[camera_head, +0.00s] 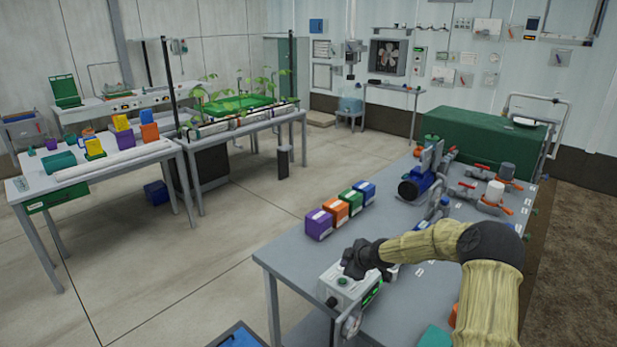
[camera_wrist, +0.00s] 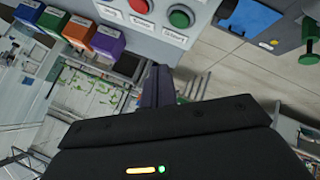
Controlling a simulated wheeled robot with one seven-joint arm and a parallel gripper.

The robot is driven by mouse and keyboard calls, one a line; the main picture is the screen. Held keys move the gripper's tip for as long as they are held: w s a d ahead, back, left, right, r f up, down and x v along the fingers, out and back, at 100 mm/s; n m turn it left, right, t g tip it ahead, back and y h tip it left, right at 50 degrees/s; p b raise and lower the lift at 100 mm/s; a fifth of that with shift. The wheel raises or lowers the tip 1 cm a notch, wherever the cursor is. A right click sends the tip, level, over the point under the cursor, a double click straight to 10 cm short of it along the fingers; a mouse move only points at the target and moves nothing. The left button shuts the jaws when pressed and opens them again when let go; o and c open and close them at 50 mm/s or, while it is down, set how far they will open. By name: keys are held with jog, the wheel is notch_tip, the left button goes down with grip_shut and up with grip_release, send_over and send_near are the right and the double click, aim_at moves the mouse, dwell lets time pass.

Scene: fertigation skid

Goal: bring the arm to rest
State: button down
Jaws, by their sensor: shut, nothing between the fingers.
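My arm reaches from the lower right over the grey bench in the camera_head view. My gripper (camera_head: 352,270) is beside and above a light grey control box (camera_head: 345,292) near the bench's front edge. In the camera_wrist view my gripper (camera_wrist: 158,78) has its dark fingers together with nothing between them. The control box (camera_wrist: 150,30) fills the top of that view, with a red button (camera_wrist: 139,6) and a green button (camera_wrist: 180,17). A gap shows between the fingertips and the box face there, but touching cannot be ruled out.
Purple, orange, green and blue boxes (camera_head: 341,209) stand in a row on the grey bench (camera_head: 290,253). A blue pump (camera_head: 416,186) and pipes with red valves (camera_head: 485,169) stand beyond them. Open floor (camera_head: 180,285) lies left, before a table (camera_head: 110,165) with coloured blocks.

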jog(key=s+r+m+g+h, duration=0.1)
jog(key=s+r+m, duration=0.2)
jog(key=s, duration=0.9)
jog(key=s+r+m+g+h, duration=0.1)
jog(key=s+m, duration=0.5)
jog(key=s, duration=0.7)
jog(key=s+r+m+g+h, duration=0.2)
jog(key=s+r+m, duration=0.3)
jog(key=s, duration=0.7)
jog(key=shift+s+a+r+g, duration=0.2)
jog(key=shift+s+r+g, duration=0.2)
jog(key=shift+r+g, duration=0.25)
